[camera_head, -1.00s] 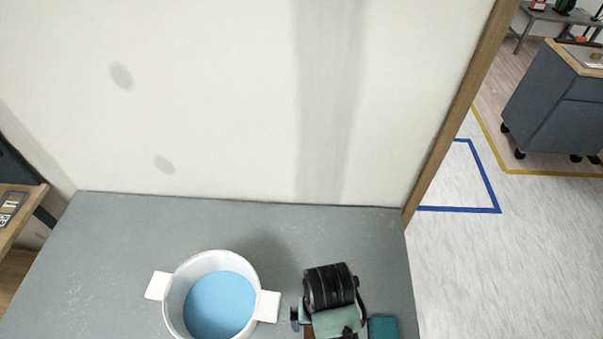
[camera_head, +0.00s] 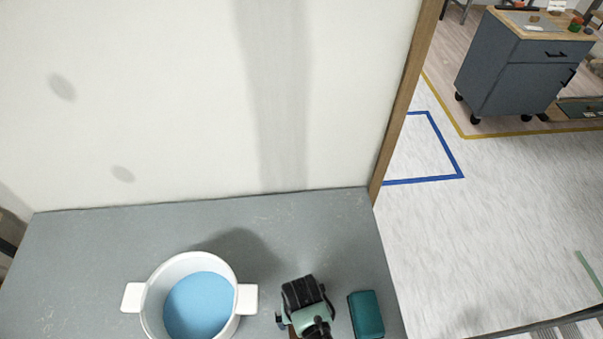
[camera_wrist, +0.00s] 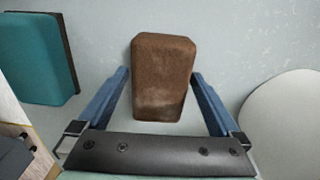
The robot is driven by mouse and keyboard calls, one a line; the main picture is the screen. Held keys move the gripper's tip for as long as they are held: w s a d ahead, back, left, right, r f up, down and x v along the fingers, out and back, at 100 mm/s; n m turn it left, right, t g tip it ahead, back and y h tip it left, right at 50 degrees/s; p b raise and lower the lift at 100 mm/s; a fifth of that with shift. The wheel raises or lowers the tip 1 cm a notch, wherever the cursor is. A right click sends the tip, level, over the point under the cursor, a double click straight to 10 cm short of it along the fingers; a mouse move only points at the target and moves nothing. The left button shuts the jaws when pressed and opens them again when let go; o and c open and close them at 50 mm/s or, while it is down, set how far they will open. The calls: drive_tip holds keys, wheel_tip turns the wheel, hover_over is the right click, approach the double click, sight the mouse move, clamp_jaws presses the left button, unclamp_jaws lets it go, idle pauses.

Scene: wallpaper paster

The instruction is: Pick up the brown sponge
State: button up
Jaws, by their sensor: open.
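The brown sponge (camera_wrist: 163,75) lies on the grey table top in the wrist view. My gripper (camera_wrist: 160,76) is open, with one blue finger on each side of the sponge. The sponge's near end reaches back between the fingers. I cannot tell whether the fingers touch its sides or how far above the table they are. In the head view my gripper and wrist (camera_head: 306,312) are over the table, right of the white pot, and hide most or all of the sponge.
A teal block (camera_head: 366,314) lies just right of my wrist; it is at the upper left in the wrist view (camera_wrist: 38,60). A white two-handled pot (camera_head: 246,298) with blue contents stands to the left. A wall (camera_head: 180,100) rises behind the table. The table's right edge is close.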

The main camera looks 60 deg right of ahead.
drive_tip(key=shift+f, duration=0.2)
drive_tip(key=c, duration=1.2)
drive_tip(key=shift+o, duration=0.2)
wheel_tip(320, 180, up, 10)
drive_tip(key=shift+r, duration=0.1)
drive_tip(key=o, duration=0.7)
drive_tip(key=c, duration=0.8)
